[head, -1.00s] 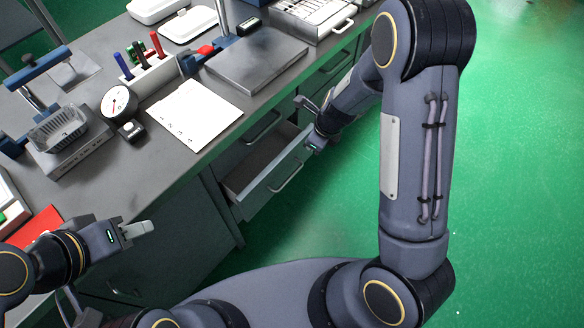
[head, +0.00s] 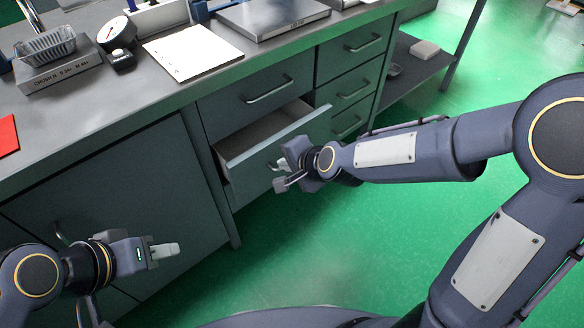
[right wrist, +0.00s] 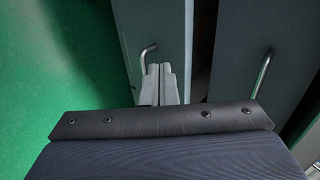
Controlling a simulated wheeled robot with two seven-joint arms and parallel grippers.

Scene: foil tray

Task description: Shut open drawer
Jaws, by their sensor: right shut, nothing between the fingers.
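The open drawer (head: 245,156) is a grey drawer in the left column of the bench, below a closed one. It sticks out, and its inside shows from above. In the right wrist view its front (right wrist: 140,20) carries a bent metal handle (right wrist: 148,52). My right gripper (head: 279,166) is in front of the drawer front and hides part of it and most of its handle. Its pale fingers (right wrist: 161,72) are shut and empty beside the handle; I cannot tell whether they touch the front. My left gripper (head: 165,250) looks shut and empty, off to the left before the cabinet door.
A closed drawer with a handle (head: 270,90) is directly above. More closed drawers (head: 350,90) stand to the right. The benchtop (head: 75,115) holds a paper sheet (head: 190,50), a dial gauge (head: 117,35) and a metal plate (head: 270,14). Green floor (head: 300,250) in front is clear.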

